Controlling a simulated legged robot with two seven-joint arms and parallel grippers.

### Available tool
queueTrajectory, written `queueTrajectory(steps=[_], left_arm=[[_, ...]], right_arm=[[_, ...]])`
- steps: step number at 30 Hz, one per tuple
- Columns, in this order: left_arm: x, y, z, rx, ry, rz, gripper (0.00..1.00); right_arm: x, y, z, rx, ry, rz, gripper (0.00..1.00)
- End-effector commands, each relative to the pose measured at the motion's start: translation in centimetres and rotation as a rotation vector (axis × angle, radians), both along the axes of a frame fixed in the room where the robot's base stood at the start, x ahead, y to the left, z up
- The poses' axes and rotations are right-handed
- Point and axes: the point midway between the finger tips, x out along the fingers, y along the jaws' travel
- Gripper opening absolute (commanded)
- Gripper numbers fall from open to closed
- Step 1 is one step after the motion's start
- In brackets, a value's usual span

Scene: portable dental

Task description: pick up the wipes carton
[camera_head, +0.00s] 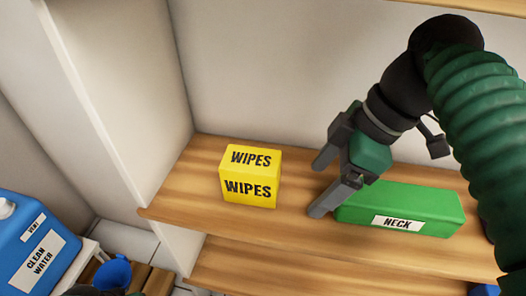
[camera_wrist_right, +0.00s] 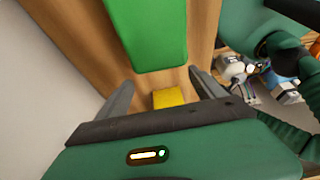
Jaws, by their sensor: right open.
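The yellow wipes carton (camera_head: 250,176) stands upright on the wooden shelf (camera_head: 300,228), with "WIPES" on its top and front. In the right wrist view a small part of the carton (camera_wrist_right: 168,98) shows between the fingers, the rest hidden behind my gripper body. My right gripper (camera_head: 318,188) is open and empty, to the right of the carton and apart from it. Its fingers point left and down, over the left end of the green neck box. It also shows in the right wrist view (camera_wrist_right: 160,92). My left gripper is not in view.
The green box labelled "NECK" (camera_head: 410,208) lies on the same shelf right of the carton, close by my right gripper; it also shows in the right wrist view (camera_wrist_right: 147,35). A white side panel (camera_head: 120,100) bounds the shelf on the left. A blue clean water container (camera_head: 25,240) stands lower left.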

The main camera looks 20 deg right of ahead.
Motion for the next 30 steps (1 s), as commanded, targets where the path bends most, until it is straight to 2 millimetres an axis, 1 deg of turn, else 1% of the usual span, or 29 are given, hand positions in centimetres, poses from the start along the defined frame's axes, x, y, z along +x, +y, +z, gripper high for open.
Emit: queueTrajectory(steps=[3, 5, 6, 12, 16, 18, 23, 25, 28, 30], left_arm=[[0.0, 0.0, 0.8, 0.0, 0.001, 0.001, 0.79], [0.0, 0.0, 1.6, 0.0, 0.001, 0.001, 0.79], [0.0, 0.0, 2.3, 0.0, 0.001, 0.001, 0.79], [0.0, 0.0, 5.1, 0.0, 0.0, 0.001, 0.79], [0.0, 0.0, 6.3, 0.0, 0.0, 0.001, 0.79], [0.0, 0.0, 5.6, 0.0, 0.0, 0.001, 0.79], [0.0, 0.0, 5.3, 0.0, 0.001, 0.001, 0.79], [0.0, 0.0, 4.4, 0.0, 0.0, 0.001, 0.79], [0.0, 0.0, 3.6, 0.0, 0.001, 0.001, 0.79], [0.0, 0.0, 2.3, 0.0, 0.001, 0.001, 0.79]], right_arm=[[0.4, 0.9, 0.4, -0.002, 0.001, 0.004, 0.78], [1.0, 2.0, 0.7, -0.002, 0.001, 0.006, 0.78], [1.4, 2.8, 0.8, -0.001, 0.0, 0.006, 0.78], [2.6, 4.2, 0.8, 0.002, 0.0, 0.008, 0.78], [3.1, 5.2, 0.5, 0.002, 0.001, 0.007, 0.78], [3.6, 5.8, -0.1, 0.0, -0.002, 0.003, 0.78], [4.6, 7.3, -0.2, 0.001, -0.001, 0.004, 0.78], [5.4, 8.5, -0.5, -0.001, -0.003, 0.004, 0.78], [6.5, 10.3, -0.5, 0.001, -0.002, 0.004, 0.78], [6.5, 10.4, -1.4, 0.001, -0.002, 0.0, 0.78]])
